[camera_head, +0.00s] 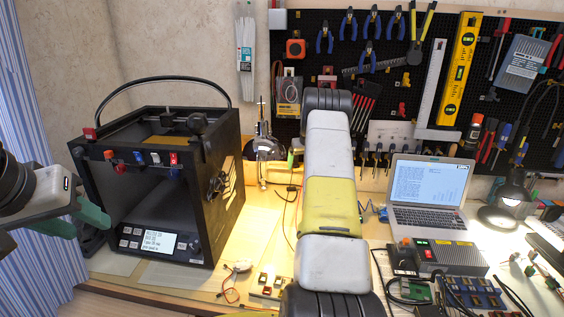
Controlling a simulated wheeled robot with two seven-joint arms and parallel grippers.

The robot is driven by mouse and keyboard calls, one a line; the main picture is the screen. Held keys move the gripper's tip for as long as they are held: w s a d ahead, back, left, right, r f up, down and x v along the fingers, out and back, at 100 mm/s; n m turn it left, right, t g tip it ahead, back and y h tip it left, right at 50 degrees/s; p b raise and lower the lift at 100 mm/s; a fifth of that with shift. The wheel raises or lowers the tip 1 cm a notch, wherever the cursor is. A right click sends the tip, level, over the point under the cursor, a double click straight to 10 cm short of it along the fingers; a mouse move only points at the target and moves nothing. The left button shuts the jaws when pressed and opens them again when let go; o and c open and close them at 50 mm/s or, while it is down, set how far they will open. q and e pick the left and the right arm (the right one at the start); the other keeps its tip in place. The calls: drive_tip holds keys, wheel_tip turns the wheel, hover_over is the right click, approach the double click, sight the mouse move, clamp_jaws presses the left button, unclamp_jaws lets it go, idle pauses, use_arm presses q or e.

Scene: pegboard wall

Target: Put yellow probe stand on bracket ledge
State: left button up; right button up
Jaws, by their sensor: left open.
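My left gripper (72,218), with green fingers, is at the left edge in front of the black 3D printer. It is open with nothing seen between its fingers. My right arm rises through the middle of the view in white, yellow and black links; its gripper is not in view. I cannot make out a yellow probe stand for certain. A pale ledge-like piece (390,131) holding several tools is on the pegboard right of my right arm; I cannot tell whether it is the bracket ledge. My right arm hides part of the bench and pegboard.
The 3D printer (226,185) stands on the left of the bench. An open laptop (430,188), a grey power box (450,256) and a lamp (511,197) crowd the right. Tools hang on the pegboard (408,88). Bare bench (262,222) shows right of the printer, with loose wires.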

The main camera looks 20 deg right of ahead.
drive_tip(key=shift+r, duration=0.1)
drive_tip(key=v, duration=1.2)
